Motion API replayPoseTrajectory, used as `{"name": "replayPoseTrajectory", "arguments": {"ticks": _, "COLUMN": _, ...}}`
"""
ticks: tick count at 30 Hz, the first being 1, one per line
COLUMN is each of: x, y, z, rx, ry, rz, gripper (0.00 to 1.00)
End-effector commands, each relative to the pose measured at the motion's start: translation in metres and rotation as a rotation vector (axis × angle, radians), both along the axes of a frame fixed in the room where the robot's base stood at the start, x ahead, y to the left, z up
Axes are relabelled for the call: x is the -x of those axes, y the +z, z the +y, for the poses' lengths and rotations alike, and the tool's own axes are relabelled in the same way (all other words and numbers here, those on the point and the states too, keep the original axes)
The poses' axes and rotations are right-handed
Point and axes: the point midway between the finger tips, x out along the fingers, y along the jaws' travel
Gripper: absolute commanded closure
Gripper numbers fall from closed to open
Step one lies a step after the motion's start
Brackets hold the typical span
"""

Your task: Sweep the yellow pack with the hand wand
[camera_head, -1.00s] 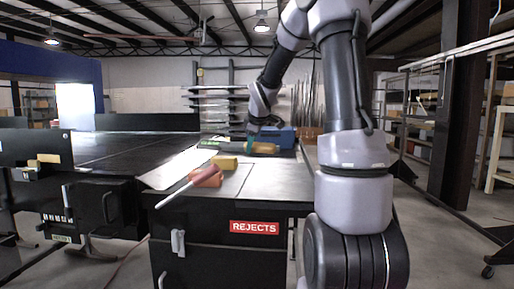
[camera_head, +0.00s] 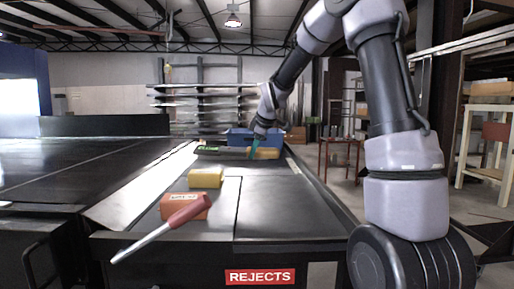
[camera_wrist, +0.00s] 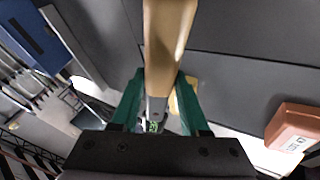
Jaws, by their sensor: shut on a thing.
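The hand wand, with a dark paddle (camera_head: 215,150) bearing green marks and a tan handle (camera_head: 267,153), is at the far part of the reject table in the head view. My gripper (camera_head: 253,152) is shut on it. In the wrist view my green fingers (camera_wrist: 160,98) grip both sides of the wand, whose tan handle (camera_wrist: 168,40) runs up out of the picture. The yellow pack (camera_head: 205,178) lies nearer the robot, apart from the wand. A yellow patch, probably the pack, is partly hidden by a finger in the wrist view (camera_wrist: 186,100).
A red-orange box (camera_head: 195,208) with a white label is in front of the pack; it also shows in the wrist view (camera_wrist: 290,126). A red-handled tool (camera_head: 150,239) lies across its front. A blue bin (camera_head: 241,137) stands behind the wand. The table's right half is clear.

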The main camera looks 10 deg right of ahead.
Motion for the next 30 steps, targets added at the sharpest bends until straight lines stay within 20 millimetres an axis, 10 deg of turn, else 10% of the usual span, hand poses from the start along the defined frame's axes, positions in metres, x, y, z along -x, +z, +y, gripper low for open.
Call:
{"name": "replayPoseTrajectory", "arguments": {"ticks": 15, "x": 0.0, "y": -0.042, "z": 0.0, "rx": -0.001, "ry": -0.001, "rz": 0.0, "gripper": 1.0}}
{"name": "replayPoseTrajectory", "arguments": {"ticks": 30, "x": 0.035, "y": -0.043, "z": 0.02, "rx": 0.001, "ry": 0.002, "rz": -0.002, "gripper": 1.0}}
